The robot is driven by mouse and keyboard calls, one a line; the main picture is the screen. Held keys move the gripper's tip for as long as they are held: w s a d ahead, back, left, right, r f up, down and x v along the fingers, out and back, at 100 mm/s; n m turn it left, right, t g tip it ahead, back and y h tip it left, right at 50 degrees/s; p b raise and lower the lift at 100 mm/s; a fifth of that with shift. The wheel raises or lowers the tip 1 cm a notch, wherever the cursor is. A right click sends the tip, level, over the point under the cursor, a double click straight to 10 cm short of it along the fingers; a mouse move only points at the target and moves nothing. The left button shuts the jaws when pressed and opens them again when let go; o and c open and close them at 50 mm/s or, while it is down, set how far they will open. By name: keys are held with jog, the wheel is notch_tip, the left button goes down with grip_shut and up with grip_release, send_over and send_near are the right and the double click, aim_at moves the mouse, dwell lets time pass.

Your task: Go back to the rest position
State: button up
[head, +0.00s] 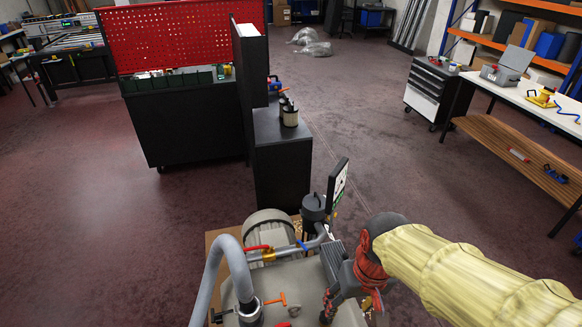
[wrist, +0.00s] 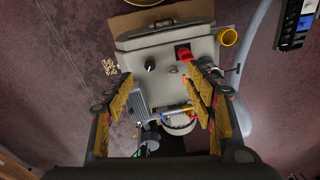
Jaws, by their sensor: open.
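My gripper (head: 352,303) is at the lower middle right of the head view, at the end of my yellow-sleeved arm, above the grey vacuum pump unit (head: 290,275). In the wrist view my gripper (wrist: 168,78) has its two yellow-padded fingers spread wide, with nothing held between them. The pump unit (wrist: 185,48) lies beyond the fingertips, with a black knob, a red switch and a yellow ring-shaped port on it. I cannot tell the exact gap between the fingers and the unit.
A thick grey hose (head: 207,275) rises at the unit's left. A black cabinet (head: 283,165) and a red pegboard bench (head: 185,40) stand behind. A white-topped workbench (head: 520,95) is at the right. The floor (head: 400,170) between is clear.

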jog(key=s+d+r+t+b, duration=0.1)
jog(key=s+d+r+t, duration=0.1)
jog(key=d+r, duration=0.1)
jog(key=s+d+r+m+t+b, duration=0.1)
jog(key=d+r+t, duration=0.1)
jog(key=r, duration=0.3)
jog(key=shift+s+d+r+t+h, duration=0.3)
jog(key=shift+s+d+h, duration=0.1)
jog(key=shift+d, duration=0.25)
